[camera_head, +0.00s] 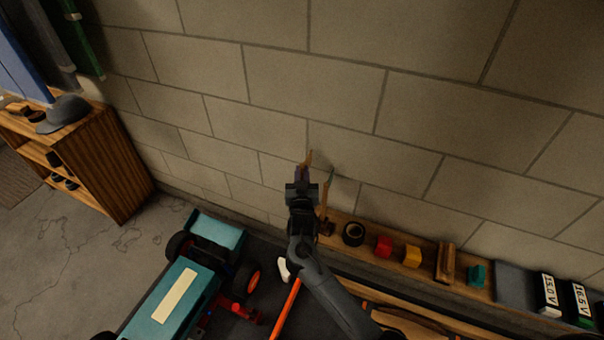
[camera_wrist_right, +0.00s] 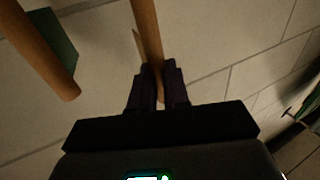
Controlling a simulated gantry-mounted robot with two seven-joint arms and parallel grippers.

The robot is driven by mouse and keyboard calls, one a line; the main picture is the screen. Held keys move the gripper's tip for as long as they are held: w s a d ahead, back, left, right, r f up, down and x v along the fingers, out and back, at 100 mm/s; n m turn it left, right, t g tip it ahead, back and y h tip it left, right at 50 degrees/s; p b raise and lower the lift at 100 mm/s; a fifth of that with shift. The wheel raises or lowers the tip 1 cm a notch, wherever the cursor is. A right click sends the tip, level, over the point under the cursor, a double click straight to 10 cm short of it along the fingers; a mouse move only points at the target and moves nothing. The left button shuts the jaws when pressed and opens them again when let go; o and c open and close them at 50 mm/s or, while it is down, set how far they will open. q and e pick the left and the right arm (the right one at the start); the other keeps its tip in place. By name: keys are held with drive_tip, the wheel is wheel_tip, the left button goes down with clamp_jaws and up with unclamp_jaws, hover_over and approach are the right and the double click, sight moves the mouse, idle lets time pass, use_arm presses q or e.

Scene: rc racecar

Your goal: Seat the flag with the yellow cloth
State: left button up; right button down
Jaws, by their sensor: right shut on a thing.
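My right gripper (camera_head: 303,172) is up in front of the block wall, above the shelf. In the right wrist view its fingers (camera_wrist_right: 158,88) are shut on a wooden pole (camera_wrist_right: 147,30). A thin tan sliver beside this pole may be its cloth seen edge-on. In the head view a small orange-yellow tip (camera_head: 309,157) of the held flag shows past the fingers. A second flag with a teal cloth (camera_head: 330,176) stands close to the right of the gripper. In the wrist view its pole (camera_wrist_right: 38,50) and green cloth (camera_wrist_right: 58,38) are at the left. My left gripper is out of view.
The wall shelf holds a black tape roll (camera_head: 353,234), a red block (camera_head: 383,246), a yellow block (camera_head: 412,256), a wooden piece (camera_head: 445,262) and a teal block (camera_head: 477,275). Voltage displays (camera_head: 549,296) stand at the right. A teal racecar (camera_head: 160,312) is at lower left.

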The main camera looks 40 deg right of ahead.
drive_tip(key=shift+f+b, duration=0.65)
drive_tip(key=shift+f, duration=0.4)
drive_tip(key=shift+f+b, duration=0.55)
drive_tip(key=shift+f, duration=0.3)
drive_tip(key=shift+f+b, duration=0.4)
drive_tip(key=shift+f, duration=0.2)
drive_tip(key=c, duration=1)
unclamp_jaws()
drive_tip(key=shift+c, duration=0.2)
drive_tip(key=shift+s, duration=0.1)
drive_tip(key=p+v, duration=0.3)
drive_tip(key=v, duration=0.7)
drive_tip(key=shift+s+a, duration=0.25)
drive_tip(key=shift+f, duration=0.1)
